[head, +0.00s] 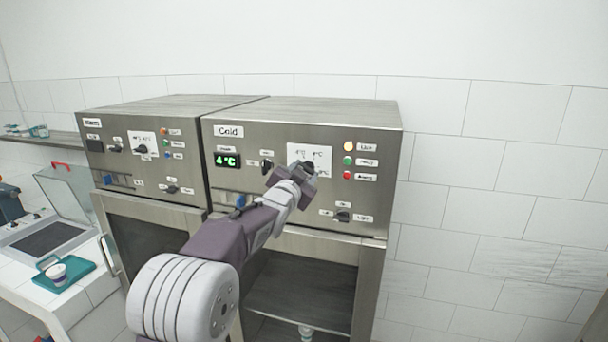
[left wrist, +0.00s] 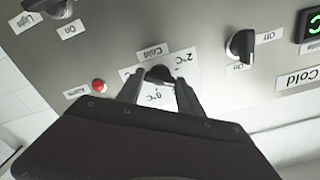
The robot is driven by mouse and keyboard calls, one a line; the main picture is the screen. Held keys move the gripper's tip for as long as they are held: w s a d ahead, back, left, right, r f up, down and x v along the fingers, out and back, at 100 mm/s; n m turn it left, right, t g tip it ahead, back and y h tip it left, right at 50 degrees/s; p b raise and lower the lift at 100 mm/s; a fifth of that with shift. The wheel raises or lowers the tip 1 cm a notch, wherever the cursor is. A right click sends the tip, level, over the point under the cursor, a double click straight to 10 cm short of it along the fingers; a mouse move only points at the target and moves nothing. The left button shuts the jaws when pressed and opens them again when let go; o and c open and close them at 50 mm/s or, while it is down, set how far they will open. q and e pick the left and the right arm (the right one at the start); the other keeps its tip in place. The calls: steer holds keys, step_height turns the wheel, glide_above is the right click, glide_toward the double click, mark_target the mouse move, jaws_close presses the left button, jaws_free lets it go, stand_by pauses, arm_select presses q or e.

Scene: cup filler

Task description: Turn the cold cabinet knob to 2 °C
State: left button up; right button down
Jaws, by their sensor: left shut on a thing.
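The cold cabinet (head: 330,115) has a steel panel with a white temperature dial card (head: 320,153). My left gripper (head: 303,168) is at this card and covers much of it in the head view. In the left wrist view, which shows the panel upside down, my left gripper (left wrist: 161,84) is shut on the dark temperature knob (left wrist: 160,73), one finger on each side. A "2°C" mark shows on the card (left wrist: 183,62) beside the knob. The green display (head: 227,160) shows a small °C reading, its digit hard to be sure of. My right gripper is in neither view.
Another black knob (head: 266,166) sits left of the card, and a light switch knob (head: 343,216) below right. Coloured lamps (head: 348,160) are right of the card. The warm cabinet (head: 150,110) stands left. The cold cabinet's lower compartment (head: 300,290) is dark.

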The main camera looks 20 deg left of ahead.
arm_select(q)
steer(key=n, duration=0.6)
stand_by(0.7)
steer(key=o, duration=1.4)
